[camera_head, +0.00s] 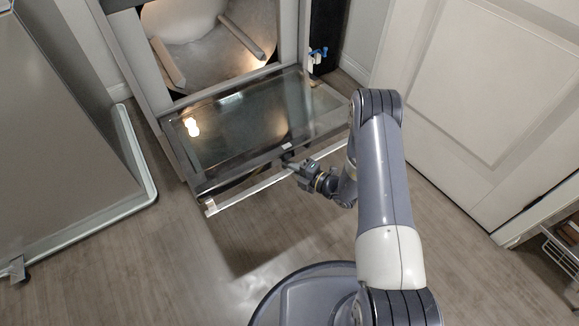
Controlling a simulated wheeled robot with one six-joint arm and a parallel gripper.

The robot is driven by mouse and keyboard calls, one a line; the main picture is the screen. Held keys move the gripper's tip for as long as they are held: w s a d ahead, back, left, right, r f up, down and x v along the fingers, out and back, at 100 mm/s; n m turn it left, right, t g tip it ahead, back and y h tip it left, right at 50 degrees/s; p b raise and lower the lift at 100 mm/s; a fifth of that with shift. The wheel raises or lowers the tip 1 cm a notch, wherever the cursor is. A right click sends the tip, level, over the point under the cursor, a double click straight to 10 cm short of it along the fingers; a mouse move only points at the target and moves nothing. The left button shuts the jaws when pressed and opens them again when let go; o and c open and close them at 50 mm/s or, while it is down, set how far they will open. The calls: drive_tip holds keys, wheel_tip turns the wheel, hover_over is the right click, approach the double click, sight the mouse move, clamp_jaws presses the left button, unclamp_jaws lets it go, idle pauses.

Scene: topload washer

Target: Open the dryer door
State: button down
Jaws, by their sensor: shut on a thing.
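The dryer door (245,125) is a dark-framed glass panel, hinged at its bottom edge. It is swung down and stands wide open in front of the dryer (130,55). A long silver handle bar (245,197) runs along the door's free edge. My gripper (290,165) is at the middle of this edge and is shut on the handle. The exact contact of the fingers is too small to see. The drum (225,50) with its pale fins shows through the opening.
A grey appliance or cabinet (50,120) stands close at the left. A white panelled door (490,85) stands at the right, with a wire rack (562,250) beyond it. Blue and white small items (317,58) are beside the dryer. The wood floor (190,265) in front is clear.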

sight(289, 159)
wheel_tip(289, 159, up, 4)
drive_tip(key=shift+w+f+h+p, duration=0.15)
drive_tip(key=shift+h+p, duration=0.25)
drive_tip(key=shift+p, duration=0.55)
drive_tip(key=shift+f, duration=0.1)
drive_tip(key=c, duration=1.8)
unclamp_jaws()
drive_tip(key=shift+c, duration=0.2)
drive_tip(key=p+v, duration=0.2)
drive_tip(key=v, duration=0.8)
drive_tip(key=shift+s+d, duration=0.25)
drive_tip(key=shift+d, duration=0.1)
drive_tip(key=b+x, duration=0.1)
drive_tip(key=x, duration=0.5)
drive_tip(key=shift+a, duration=0.2)
